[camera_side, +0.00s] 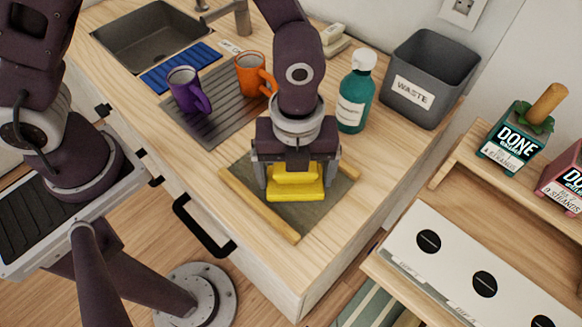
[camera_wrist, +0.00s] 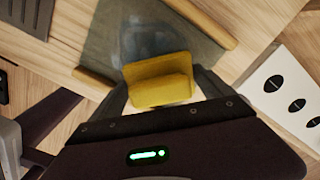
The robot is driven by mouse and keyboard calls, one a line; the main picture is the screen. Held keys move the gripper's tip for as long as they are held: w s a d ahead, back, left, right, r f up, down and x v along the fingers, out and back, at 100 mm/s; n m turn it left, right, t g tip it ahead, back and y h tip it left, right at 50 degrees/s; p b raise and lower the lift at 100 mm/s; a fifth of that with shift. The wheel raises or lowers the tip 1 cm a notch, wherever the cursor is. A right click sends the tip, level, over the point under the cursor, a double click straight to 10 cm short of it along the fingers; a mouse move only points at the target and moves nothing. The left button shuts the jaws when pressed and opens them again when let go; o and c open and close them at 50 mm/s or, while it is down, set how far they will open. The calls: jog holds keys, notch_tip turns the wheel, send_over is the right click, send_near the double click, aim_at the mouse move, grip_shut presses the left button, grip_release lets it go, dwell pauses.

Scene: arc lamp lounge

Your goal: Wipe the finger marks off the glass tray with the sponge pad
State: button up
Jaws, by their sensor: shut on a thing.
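The yellow sponge pad (camera_side: 296,192) is held between the fingers of my gripper (camera_side: 295,175), which is shut on its raised grip. It also shows in the wrist view (camera_wrist: 158,68). The glass tray (camera_side: 332,203) is a dark, see-through sheet with wooden rails along two sides, lying on the counter near its front corner. The pad is over the tray and looks at or very near its surface; I cannot tell if they touch. In the wrist view, pale smudges (camera_wrist: 150,40) show on the tray (camera_wrist: 105,45) beyond the pad. My gripper hides part of the tray.
A purple mug (camera_side: 184,88) and an orange mug (camera_side: 250,72) stand on the grey drainer (camera_side: 208,125) behind left. A teal bottle (camera_side: 353,100) and a grey waste bin (camera_side: 425,78) stand behind right. Bare counter (camera_side: 185,165) lies left of the tray.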

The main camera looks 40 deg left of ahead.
jog(key=shift+a, duration=4.95)
jog(key=shift+w+d, duration=0.1)
jog(key=shift+w, duration=1.1)
jog(key=shift+w+d, duration=0.15)
jog(key=shift+w, duration=0.05)
jog(key=shift+d, duration=5)
jog(key=shift+a, duration=5)
jog(key=shift+a+r, duration=0.15)
jog(key=shift+a, duration=0.05)
notch_tip(320, 180, up, 6)
jog(key=shift+r, duration=0.1)
